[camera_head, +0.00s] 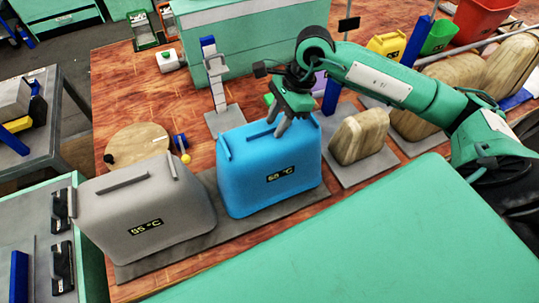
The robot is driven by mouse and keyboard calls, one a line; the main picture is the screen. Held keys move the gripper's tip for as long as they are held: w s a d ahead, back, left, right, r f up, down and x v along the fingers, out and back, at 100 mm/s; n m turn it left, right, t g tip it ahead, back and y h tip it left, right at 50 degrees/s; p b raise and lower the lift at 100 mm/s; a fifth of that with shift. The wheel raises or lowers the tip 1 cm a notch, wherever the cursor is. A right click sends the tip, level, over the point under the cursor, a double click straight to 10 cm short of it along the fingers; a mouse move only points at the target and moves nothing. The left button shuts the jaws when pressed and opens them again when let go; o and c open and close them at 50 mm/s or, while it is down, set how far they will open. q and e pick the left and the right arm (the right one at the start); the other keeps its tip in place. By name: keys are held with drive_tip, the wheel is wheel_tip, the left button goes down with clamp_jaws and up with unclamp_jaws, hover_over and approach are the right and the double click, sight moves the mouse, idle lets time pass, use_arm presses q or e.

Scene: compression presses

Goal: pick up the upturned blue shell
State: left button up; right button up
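The blue shell (258,178) is a box-like casing with a "65 °C" label on its front. It stands on a grey base plate, right of a similar grey shell (150,222). My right gripper (278,126) reaches in from the right and points down at the top of the blue shell. Its fingertips overlap the shell's upper edge in the picture. I cannot tell whether they touch it or how far apart they are. The far side of the shell's top is partly hidden by the gripper. My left gripper is not in view.
A wooden block (358,136) stands on a plate right of the blue shell. A blue-topped upright post (214,72) stands behind it. A round wooden disc (137,144) lies behind the grey shell. Red (483,18), green and yellow bins are at the back right. A green surface (370,245) fills the front.

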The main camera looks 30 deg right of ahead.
drive_tip(key=shift+f, duration=0.1)
clamp_jaws()
idle(1.4)
